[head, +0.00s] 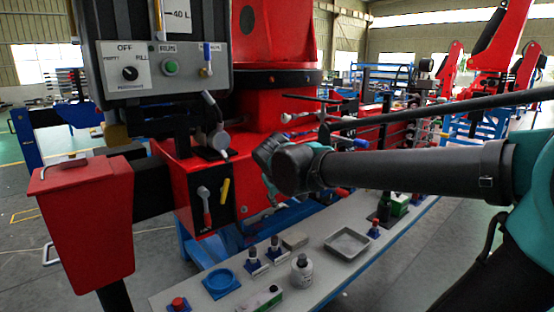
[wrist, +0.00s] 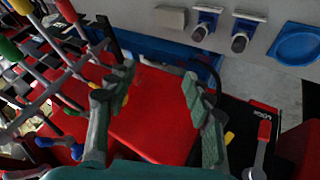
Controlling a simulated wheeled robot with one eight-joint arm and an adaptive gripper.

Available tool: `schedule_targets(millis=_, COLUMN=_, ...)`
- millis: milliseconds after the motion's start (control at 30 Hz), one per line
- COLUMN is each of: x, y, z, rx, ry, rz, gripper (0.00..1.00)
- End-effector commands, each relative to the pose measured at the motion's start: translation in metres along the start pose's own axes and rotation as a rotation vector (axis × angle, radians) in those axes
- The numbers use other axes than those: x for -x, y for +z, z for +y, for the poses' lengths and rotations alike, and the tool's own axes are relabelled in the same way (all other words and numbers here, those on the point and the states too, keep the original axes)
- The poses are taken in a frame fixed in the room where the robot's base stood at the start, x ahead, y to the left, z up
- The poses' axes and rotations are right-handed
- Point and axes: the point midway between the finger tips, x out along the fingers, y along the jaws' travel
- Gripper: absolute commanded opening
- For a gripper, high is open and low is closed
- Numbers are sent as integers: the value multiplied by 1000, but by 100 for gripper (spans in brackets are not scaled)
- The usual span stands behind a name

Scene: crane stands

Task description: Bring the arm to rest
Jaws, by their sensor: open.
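My gripper (wrist: 158,82) is open in the wrist view, with its two ridged grey-green fingers spread apart and nothing between them. Beyond the fingers is a red surface of the crane stand (wrist: 155,115). In the head view my arm reaches in from the right, across the workbench, with its wrist in front of the red crane stand (head: 260,120). The gripper is mostly hidden behind the wrist there. I cannot tell how far the fingers are from the red surface.
A control box (head: 165,70), a red bin (head: 88,215) and a lever panel (head: 212,195) stand left. Several levers (wrist: 50,85) rise near the gripper's left side.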

Motion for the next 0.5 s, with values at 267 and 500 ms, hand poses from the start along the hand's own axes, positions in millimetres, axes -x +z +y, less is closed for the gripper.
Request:
schedule_targets(millis=267, x=-71, y=152, z=26, rx=-232, ry=-82, rz=-167, gripper=52)
schedule_targets(millis=500, x=-93, y=262, z=14, rx=-418, ry=-165, rz=-242, gripper=52)
